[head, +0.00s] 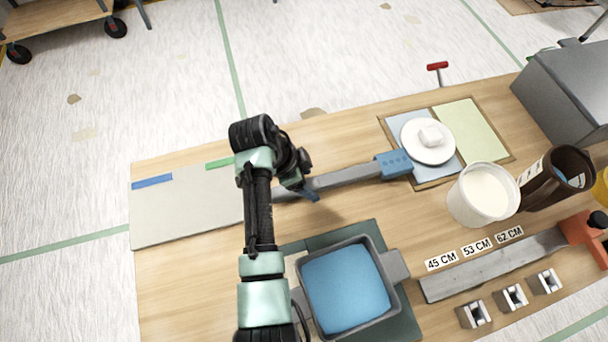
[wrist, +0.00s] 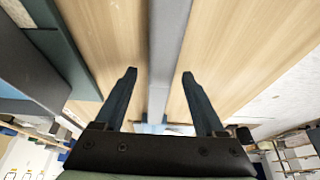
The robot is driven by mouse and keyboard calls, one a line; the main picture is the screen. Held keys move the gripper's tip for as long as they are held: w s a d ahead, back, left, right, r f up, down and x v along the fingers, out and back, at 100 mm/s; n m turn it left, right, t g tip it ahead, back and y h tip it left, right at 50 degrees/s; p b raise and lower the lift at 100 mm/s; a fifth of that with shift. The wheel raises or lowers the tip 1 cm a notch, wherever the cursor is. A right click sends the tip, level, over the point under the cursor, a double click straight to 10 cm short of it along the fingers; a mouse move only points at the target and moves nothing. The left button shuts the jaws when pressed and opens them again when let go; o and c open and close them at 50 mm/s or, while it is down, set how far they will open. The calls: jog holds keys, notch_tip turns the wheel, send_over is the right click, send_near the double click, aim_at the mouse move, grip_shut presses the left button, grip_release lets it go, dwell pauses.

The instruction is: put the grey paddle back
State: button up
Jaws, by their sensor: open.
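A long grey bar (head: 345,178), which looks like the grey paddle, lies across the wooden table. Its right end meets a blue piece with small holes (head: 393,165); I cannot tell whether they are joined. Its left part is hidden behind my gripper (head: 300,192). In the wrist view the grey bar (wrist: 168,50) runs lengthwise between the two dark fingers of my gripper (wrist: 158,74). The fingers are open, with a gap on each side of the bar. I cannot tell how high they are above it.
A blue-filled square tray (head: 345,290) stands in front of the bar. A white plate (head: 428,140) with a white block lies by the blue piece. A white tub (head: 483,195) and brown jug (head: 558,178) stand right. A pale board (head: 187,205) lies left.

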jog(key=shift+f, duration=0.25)
jog(key=v, duration=1.3)
jog(key=shift+w, duration=0.2)
jog(key=w+d+r+n+t+y, duration=0.15)
jog(key=w+r+t, duration=0.3)
jog(key=r, duration=0.55)
jog(key=w+d+r+n+t, duration=0.1)
jog(key=w+r+n+t, duration=0.3)
jog(key=r, duration=0.5)
jog(key=w+d+r+n+t+y, duration=0.1)
jog(key=w+r+n+t, duration=0.15)
jog(key=r+t, duration=0.55)
jog(key=s+r+n+t+p, duration=0.2)
jog(key=s+r, duration=0.3)
jog(key=r, duration=0.6)
jog(key=s+d+r+n+t+y+p, duration=0.1)
jog(key=s+r+t, duration=0.3)
jog(key=r, duration=0.8)
jog(key=s+r+n+t+y+p, duration=0.1)
jog(key=s+r+n+t+p, duration=0.1)
jog(key=s+r, duration=0.6)
notch_tip(320, 180, up, 3)
jog(key=shift+d+r+n+t+p, duration=0.2)
jog(key=shift+n+t+p, duration=0.15)
jog(key=shift+n+t, duration=0.45)
